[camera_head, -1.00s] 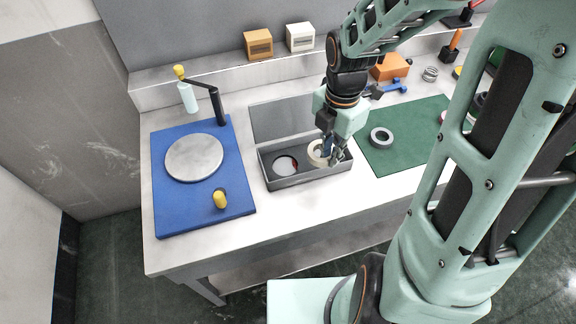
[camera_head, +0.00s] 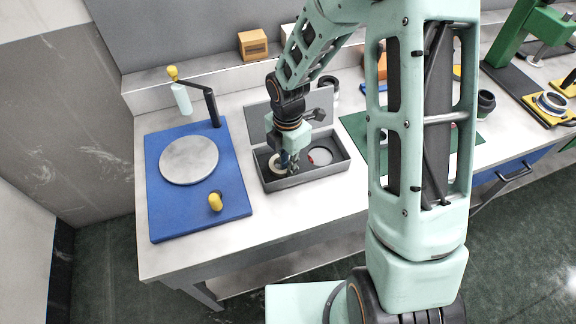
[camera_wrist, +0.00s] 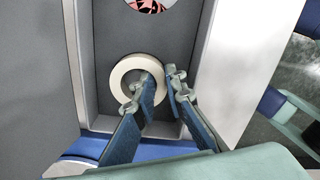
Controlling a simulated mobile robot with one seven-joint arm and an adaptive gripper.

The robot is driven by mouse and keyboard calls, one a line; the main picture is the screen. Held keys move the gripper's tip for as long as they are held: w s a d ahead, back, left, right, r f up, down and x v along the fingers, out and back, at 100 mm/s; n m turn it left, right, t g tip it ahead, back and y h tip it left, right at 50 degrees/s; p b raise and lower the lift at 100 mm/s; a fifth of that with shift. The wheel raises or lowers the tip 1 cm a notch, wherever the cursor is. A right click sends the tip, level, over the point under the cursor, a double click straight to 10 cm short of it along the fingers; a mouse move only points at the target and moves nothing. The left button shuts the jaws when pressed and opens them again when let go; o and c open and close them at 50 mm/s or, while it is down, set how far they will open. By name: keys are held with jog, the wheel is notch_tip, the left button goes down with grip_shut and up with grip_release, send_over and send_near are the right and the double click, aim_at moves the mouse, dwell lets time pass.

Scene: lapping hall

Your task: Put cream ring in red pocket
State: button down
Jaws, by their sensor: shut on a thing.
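The cream ring (camera_head: 274,164) is in the left half of an open grey box (camera_head: 316,178); in the wrist view (camera_wrist: 121,80) it lies flat over the dark box interior. My gripper (camera_head: 289,168) points down into the box. In the wrist view my gripper (camera_wrist: 162,82) has one finger inside the ring's hole and one outside, shut on its right wall. I cannot tell whether the ring touches the box floor. A round pale pocket with a red patch (camera_head: 320,156) shows in the right half; its red pattern shows at the wrist view's top edge (camera_wrist: 150,4).
A blue board (camera_head: 164,220) with a round grey plate (camera_head: 189,160) and a yellow-knobbed crank stands left of the box. A green mat (camera_head: 356,127) is partly hidden behind my arm. The box's lid stands raised at the back.

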jog(key=shift+f, duration=0.15)
jog(key=c, duration=2.2)
grip_release()
jog(key=shift+c, duration=0.2)
notch_tip(320, 180, up, 12)
jog(key=p, duration=0.1)
jog(key=shift+r, duration=0.25)
